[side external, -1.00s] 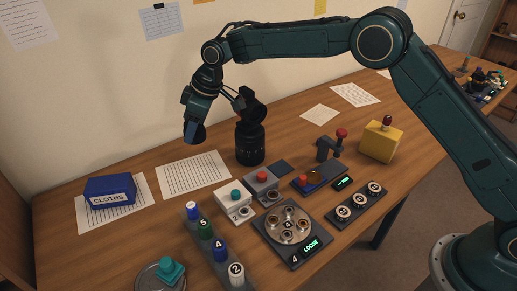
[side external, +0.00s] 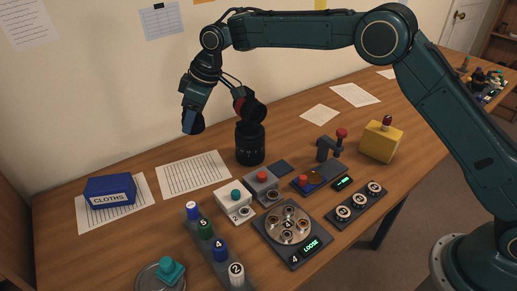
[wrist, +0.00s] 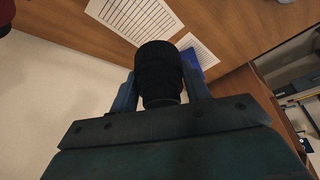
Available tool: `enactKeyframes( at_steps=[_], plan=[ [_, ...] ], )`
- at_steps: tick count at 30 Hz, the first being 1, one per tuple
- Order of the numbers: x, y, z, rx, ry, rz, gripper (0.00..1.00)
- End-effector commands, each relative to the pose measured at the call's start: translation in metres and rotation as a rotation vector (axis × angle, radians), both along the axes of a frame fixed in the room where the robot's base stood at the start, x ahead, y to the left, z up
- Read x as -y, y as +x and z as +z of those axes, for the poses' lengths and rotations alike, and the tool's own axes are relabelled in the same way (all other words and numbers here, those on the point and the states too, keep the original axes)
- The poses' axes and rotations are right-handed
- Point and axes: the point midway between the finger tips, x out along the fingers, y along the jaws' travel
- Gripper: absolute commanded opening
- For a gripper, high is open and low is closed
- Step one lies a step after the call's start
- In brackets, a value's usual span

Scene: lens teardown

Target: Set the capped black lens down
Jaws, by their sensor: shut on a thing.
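In the wrist view, my gripper (wrist: 158,88) has its two blue fingers closed on the sides of a black ribbed cylinder, the capped black lens (wrist: 158,65). Its far end is dark, and I cannot make out the cap. In the side view my gripper (side external: 193,118) hangs tilted above the back left of the table, clear of the surface. Another black ribbed cylinder (side external: 250,148) stands upright on the table to the right. A tilted black piece with a red patch (side external: 254,109) shows above it.
A blue CLOTHS box (side external: 110,190) sits on a printed sheet at left. Another sheet (side external: 193,173) lies flat below my gripper. Button boxes (side external: 233,205), a round tray (side external: 288,225), a row of numbered bottles (side external: 220,248) and a yellow box (side external: 381,142) fill the front and right.

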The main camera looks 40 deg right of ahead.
Motion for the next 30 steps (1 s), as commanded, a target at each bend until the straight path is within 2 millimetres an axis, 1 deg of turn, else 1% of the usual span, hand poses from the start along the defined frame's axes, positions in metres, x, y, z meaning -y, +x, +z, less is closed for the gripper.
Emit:
enactKeyframes(
  at_steps=[5, 8, 11, 14, 15, 17, 18, 20, 21, 23, 24, 29, 30],
  plan=[
    [0.014, 0.008, 0.01, 0.005, 0.001, -0.03, 0.18],
    [0.03, 0.016, 0.02, 0.006, 0.001, -0.067, 0.18],
    [0.053, 0.026, 0.033, 0.006, 0.001, -0.114, 0.18],
    [0.084, 0.035, 0.048, 0.006, 0.001, -0.174, 0.18],
    [0.097, 0.039, 0.053, 0.006, 0.0, -0.2, 0.18],
    [0.118, 0.043, 0.06, 0.006, 0.0, -0.239, 0.18],
    [0.134, 0.046, 0.063, 0.004, 0.001, -0.266, 0.18],
    [0.156, 0.048, 0.067, 0.002, 0.0, -0.305, 0.18],
    [0.172, 0.049, 0.067, 0.002, 0.0, -0.331, 0.18],
    [0.195, 0.05, 0.067, 0.001, 0.0, -0.366, 0.18],
    [0.21, 0.05, 0.066, 0.001, 0.0, -0.39, 0.18],
    [0.271, 0.047, 0.058, 0.0, 0.0, -0.481, 0.18],
    [0.286, 0.045, 0.054, 0.0, -0.001, -0.503, 0.18]
  ],
)
